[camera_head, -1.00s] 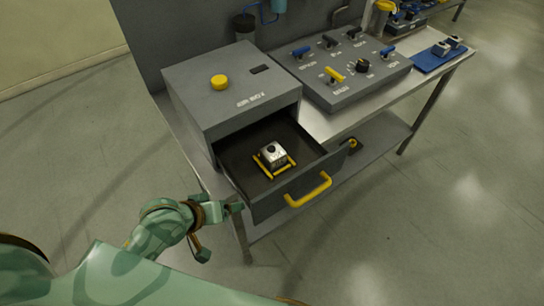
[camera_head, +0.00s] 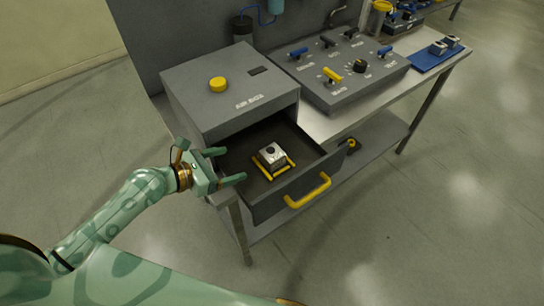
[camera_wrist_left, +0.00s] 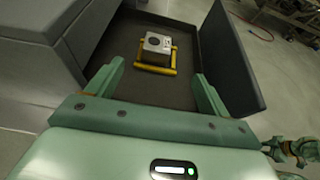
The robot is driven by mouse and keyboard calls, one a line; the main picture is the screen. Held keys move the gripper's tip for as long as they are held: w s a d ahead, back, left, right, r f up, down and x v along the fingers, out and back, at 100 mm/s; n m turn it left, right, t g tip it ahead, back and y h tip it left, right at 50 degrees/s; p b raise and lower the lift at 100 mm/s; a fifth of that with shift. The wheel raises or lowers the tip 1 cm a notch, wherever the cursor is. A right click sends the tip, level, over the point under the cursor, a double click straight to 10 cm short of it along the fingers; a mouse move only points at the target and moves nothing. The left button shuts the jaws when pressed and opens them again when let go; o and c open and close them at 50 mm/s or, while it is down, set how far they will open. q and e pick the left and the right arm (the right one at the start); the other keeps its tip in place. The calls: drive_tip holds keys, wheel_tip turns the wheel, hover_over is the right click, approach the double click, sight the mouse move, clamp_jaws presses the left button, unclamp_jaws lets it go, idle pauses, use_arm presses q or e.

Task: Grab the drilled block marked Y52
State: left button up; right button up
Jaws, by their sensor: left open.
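A small silver block (camera_head: 270,154) with a dark round hole in its top sits in a yellow cradle (camera_head: 283,170) inside the open drawer (camera_head: 233,167). Its marking is too small to read. My left gripper (camera_head: 228,166) is open and empty at the drawer's left side, to the left of the block and apart from it. In the left wrist view, the block (camera_wrist_left: 155,45) and the yellow cradle (camera_wrist_left: 153,69) show ahead, beyond and between the open fingers (camera_wrist_left: 158,82).
The drawer's front carries a yellow handle (camera_head: 308,191). The grey cabinet (camera_head: 225,85) with a yellow button (camera_head: 218,84) stands above it. A control panel (camera_head: 345,75) with several switches is at right, and a blue mat (camera_head: 436,57) with silver pieces lies beyond. The floor in front is clear.

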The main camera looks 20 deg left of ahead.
use_arm(q)
drive_tip(key=b, duration=0.2)
approach(270, 154)
drive_tip(key=x, duration=0.5)
drive_tip(key=shift+d+r, duration=0.25)
drive_tip(key=shift+r, duration=0.05)
drive_tip(key=x, duration=0.1)
drive_tip(key=b+x, duration=0.1)
drive_tip(key=x, duration=0.1)
drive_tip(key=b+x, duration=0.1)
drive_tip(key=x, duration=0.1)
drive_tip(key=shift+w+a+f, duration=0.15)
drive_tip(key=shift+w+f, duration=0.05)
drive_tip(key=shift+f, duration=0.3)
drive_tip(key=shift+s+r, duration=0.1)
drive_tip(key=c, duration=1.5)
